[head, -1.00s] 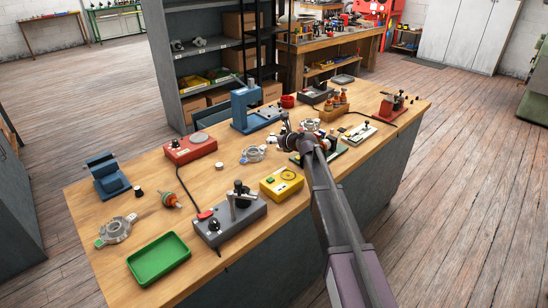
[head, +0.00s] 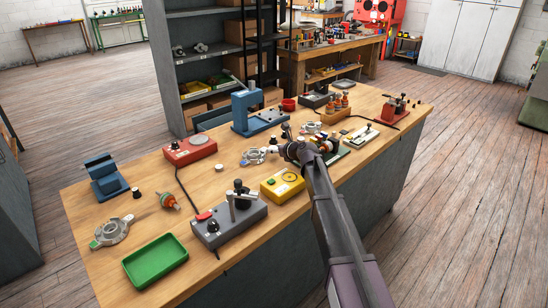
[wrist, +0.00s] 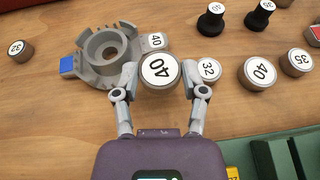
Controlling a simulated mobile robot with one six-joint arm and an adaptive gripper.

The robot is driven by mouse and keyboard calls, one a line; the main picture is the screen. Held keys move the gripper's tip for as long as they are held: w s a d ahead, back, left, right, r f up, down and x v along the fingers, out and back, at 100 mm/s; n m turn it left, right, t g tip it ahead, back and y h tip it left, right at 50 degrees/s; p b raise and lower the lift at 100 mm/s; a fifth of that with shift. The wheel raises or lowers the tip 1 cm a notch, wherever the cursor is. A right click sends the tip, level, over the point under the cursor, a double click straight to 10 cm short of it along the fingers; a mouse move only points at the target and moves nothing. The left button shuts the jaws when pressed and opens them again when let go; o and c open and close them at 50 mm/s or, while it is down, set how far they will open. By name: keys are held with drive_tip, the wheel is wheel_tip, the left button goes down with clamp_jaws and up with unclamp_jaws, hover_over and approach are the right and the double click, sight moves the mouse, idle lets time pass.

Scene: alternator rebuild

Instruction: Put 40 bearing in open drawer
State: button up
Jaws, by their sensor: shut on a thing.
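My gripper (wrist: 160,78) is shut on a round grey bearing (wrist: 160,70) with a white cap marked 40, its fingers on either side. The bearing appears in front of the bench top; its height above it is hard to judge. In the head view my gripper (head: 288,147) is over the middle of the bench, its fingers and the bearing hard to make out. A blue-grey box-like shape (head: 212,117) shows past the bench's far edge, left of the blue press; I cannot tell whether it is the open drawer.
In the wrist view, a grey housing (wrist: 104,50) lies beside the held bearing. Nearby pieces are marked 32 (wrist: 209,71), 40 (wrist: 259,73) and 35 (wrist: 297,62). A blue press (head: 248,110) and a red box (head: 190,149) stand behind. A green tray (head: 155,260) is at front left.

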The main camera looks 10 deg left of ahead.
sight(276, 155)
drive_tip(key=shift+f+b, duration=1.1)
drive_tip(key=shift+f, duration=0.3)
drive_tip(key=shift+f, duration=0.1)
drive_tip(key=o, duration=1.2)
drive_tip(key=shift+s+d+r, duration=0.15)
drive_tip(key=shift+r, duration=0.1)
drive_tip(key=p+v, duration=0.4)
drive_tip(key=v, duration=0.7)
drive_tip(key=shift+s+d+r+p, duration=0.15)
drive_tip(key=shift+s+d+p, duration=0.05)
drive_tip(key=shift+p, duration=0.15)
